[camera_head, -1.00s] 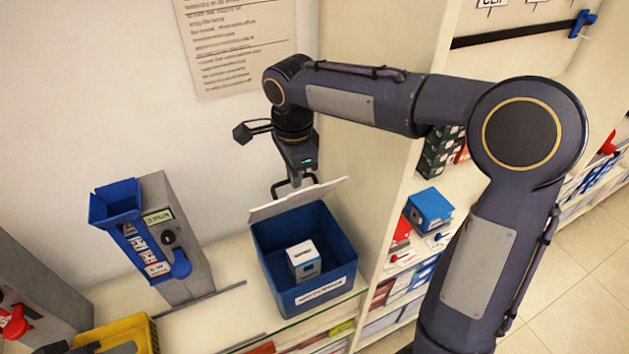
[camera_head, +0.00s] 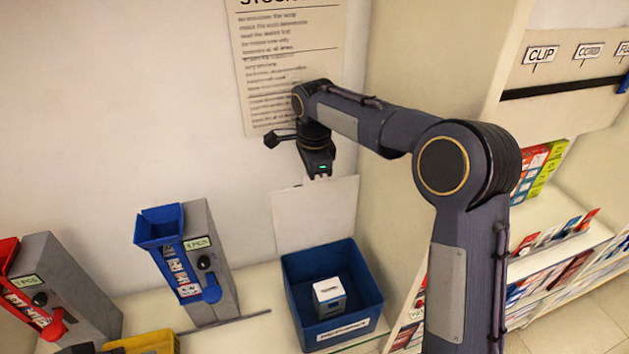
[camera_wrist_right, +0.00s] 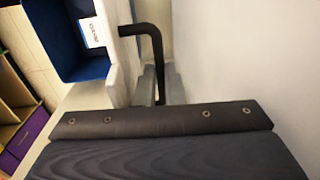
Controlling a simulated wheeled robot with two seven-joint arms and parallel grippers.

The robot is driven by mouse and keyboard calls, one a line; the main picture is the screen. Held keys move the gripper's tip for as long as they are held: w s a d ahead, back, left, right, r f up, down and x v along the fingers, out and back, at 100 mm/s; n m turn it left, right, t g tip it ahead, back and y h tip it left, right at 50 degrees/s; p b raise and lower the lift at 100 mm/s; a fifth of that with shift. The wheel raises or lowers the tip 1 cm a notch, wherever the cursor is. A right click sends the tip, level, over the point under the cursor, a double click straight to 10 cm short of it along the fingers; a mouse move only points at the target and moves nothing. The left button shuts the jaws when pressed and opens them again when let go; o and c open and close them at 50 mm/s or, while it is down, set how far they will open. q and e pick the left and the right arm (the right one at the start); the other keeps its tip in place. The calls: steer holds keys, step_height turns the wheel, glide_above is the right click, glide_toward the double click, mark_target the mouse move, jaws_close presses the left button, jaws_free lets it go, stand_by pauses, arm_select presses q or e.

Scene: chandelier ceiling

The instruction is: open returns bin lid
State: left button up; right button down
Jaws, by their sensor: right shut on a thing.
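The returns bin (camera_head: 352,332) is an open-topped blue box with a white label, standing on the shelf against the wall. Its pale lid (camera_head: 315,218) stands nearly upright at the bin's back edge, so the bin's mouth is uncovered. A white and blue box (camera_head: 329,297) sits inside. My right gripper (camera_head: 318,176) is at the lid's top edge, shut on the lid's handle. In the right wrist view the handle is a black bent bar (camera_wrist_right: 141,30) between the grey fingers, with the blue bin (camera_wrist_right: 75,66) at upper left. My left gripper is not seen.
A grey dispenser with a blue hopper (camera_head: 160,227) stands left of the bin, and one with red parts (camera_head: 50,325) farther left. A yellow bin (camera_head: 150,343) is at the bottom edge. Stocked shelves (camera_head: 560,240) and a partition (camera_head: 395,215) are to the right.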

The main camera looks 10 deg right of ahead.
steer(key=shift+s+f, duration=0.15)
steer(key=shift+f, duration=0.3)
steer(key=c, duration=1.5)
jaws_free()
steer(key=shift+r, duration=0.1)
step_height(320, 180, up, 8)
steer(key=shift+s+f+b, duration=0.1)
steer(key=shift+s+b, duration=0.05)
steer(key=shift+b, duration=0.25)
